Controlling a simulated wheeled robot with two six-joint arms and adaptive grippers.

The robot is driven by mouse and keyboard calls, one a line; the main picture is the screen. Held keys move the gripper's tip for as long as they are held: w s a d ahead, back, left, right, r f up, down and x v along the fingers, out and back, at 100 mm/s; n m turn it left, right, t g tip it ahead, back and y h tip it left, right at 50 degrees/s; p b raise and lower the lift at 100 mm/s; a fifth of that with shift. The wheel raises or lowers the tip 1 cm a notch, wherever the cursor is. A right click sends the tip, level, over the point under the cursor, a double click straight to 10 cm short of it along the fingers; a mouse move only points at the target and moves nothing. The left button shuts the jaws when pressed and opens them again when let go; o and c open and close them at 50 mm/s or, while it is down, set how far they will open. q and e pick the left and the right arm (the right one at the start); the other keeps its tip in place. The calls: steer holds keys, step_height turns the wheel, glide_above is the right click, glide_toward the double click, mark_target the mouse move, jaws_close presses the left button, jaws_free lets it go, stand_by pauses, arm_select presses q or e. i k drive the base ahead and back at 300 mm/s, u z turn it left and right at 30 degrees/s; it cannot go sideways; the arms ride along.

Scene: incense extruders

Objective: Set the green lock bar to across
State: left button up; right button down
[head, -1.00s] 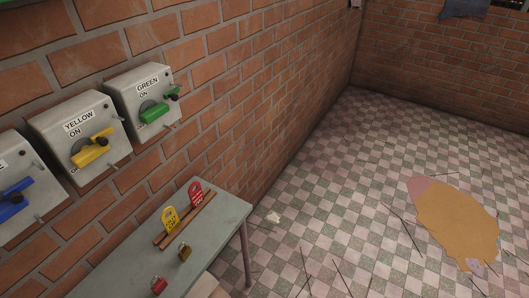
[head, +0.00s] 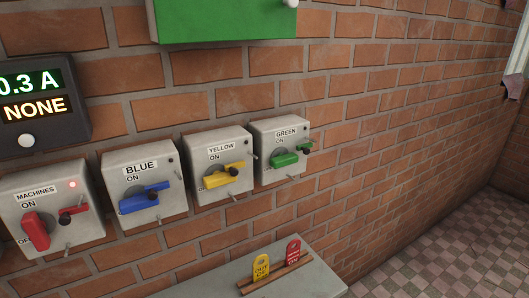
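The green box (head: 264,138) is a grey wall box at the right end of a row, labelled GREEN and ON. Its green lever (head: 284,160) slants slightly up to the right on a round dark dial. The small green lock bar (head: 308,146) sits at the box's right side, just beyond the lever's end, with a dark knob on it. It looks roughly level, but it is too small to tell exactly how it is set. Neither of my grippers is in view.
To the left are the yellow box (head: 207,152), blue box (head: 125,165) and machines box (head: 20,190), the last with a lit red lamp. A display (head: 40,85) reads 0.3 A and NONE. A table (head: 315,285) below holds yellow and red tags in a wooden rack.

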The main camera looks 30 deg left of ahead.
mark_target(306, 147)
steer(key=u, duration=0.95)
